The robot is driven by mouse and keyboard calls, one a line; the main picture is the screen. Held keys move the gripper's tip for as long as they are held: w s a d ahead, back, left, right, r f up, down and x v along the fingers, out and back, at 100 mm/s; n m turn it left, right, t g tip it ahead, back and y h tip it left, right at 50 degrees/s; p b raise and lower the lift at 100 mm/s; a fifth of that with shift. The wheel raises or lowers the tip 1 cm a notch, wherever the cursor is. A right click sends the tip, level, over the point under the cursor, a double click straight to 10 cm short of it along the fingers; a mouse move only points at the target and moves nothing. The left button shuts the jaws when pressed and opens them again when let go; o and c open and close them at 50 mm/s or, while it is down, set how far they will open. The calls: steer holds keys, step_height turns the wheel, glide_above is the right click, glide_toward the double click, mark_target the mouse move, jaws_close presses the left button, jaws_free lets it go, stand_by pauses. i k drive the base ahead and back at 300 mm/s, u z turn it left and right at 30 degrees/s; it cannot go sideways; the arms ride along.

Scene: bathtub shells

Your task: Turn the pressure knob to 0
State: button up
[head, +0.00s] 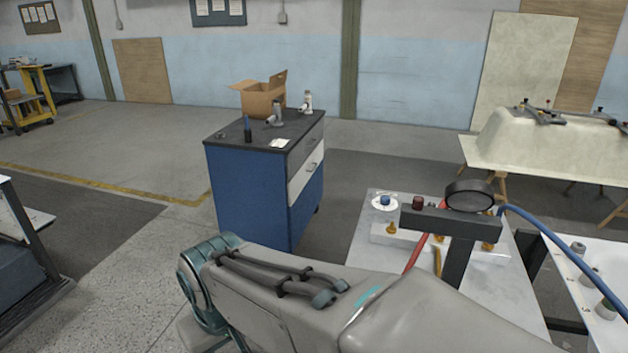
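A blue knob (385,200) sits on a round white dial plate at the back left corner of a light grey worktop (365,250). The dial's marks are too small to read, so I cannot tell its setting. A dark red knob (417,203) stands just right of it. A round, black-rimmed gauge-like disc (468,196) is above a dark bracket (450,222); its reading cannot be seen. My grey arm fills the lower middle in front of the worktop. My gripper is not visible.
Brass fittings (487,246), a red hose (415,252) and a blue hose (560,245) are around the bracket. A blue cabinet (245,190) with a cardboard box (262,97) stands behind left. A tub shell (550,140) lies back right. Open floor is at left.

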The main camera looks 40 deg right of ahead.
mark_target(385, 200)
steer(key=i, duration=2.75)
steer(key=z, duration=3.8)
steer(key=i, duration=1)
